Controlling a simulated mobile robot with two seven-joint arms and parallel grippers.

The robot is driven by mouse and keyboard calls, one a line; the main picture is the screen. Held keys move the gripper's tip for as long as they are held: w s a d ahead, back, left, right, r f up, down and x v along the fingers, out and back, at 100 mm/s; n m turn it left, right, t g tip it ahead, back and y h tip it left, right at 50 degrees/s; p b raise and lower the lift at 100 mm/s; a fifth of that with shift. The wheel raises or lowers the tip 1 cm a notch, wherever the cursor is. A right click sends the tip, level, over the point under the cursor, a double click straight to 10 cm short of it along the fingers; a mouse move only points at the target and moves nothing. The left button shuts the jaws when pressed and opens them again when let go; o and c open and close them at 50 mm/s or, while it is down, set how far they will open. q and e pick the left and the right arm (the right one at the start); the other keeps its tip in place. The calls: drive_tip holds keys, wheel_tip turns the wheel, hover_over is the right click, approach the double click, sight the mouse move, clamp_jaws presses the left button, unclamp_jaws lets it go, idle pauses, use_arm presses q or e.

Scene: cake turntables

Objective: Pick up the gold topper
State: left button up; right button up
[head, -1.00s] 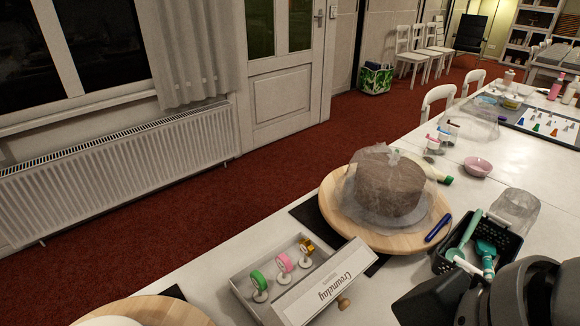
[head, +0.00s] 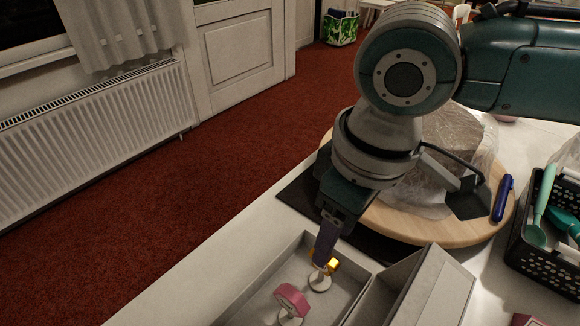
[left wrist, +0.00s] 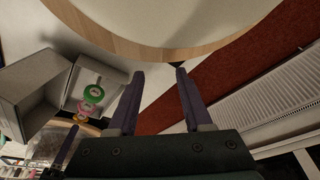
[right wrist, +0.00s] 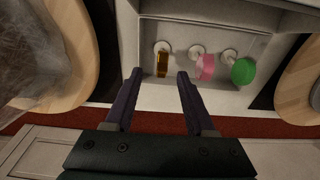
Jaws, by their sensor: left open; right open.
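The gold topper (head: 331,266) stands on a small white base in the box, at the end of a row with a pink topper (head: 292,299). In the right wrist view the gold topper (right wrist: 162,64) is upright between and just beyond my open fingertips. My right gripper (head: 326,252) points down at the gold topper in the head view and partly covers it. My right gripper (right wrist: 158,75) holds nothing. My left gripper (left wrist: 158,68) is open and empty in the left wrist view, with a round wooden board's edge ahead of it.
The grey box (head: 248,307) has its lid (head: 440,290) beside it. A green topper (right wrist: 244,71) is in the same row. A wrapped cake (head: 455,137) on a wooden turntable (head: 430,230) stands behind my right arm. A black basket (head: 540,262) of tools is at the right.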

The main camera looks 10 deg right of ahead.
drive_tip(key=f, duration=0.3)
drive_tip(key=f+b, duration=0.1)
drive_tip(key=shift+w+a+f, duration=0.2)
drive_tip(key=shift+a+f, duration=0.15)
drive_tip(key=shift+a, duration=0.05)
drive_tip(key=shift+c, duration=0.2)
clamp_jaws()
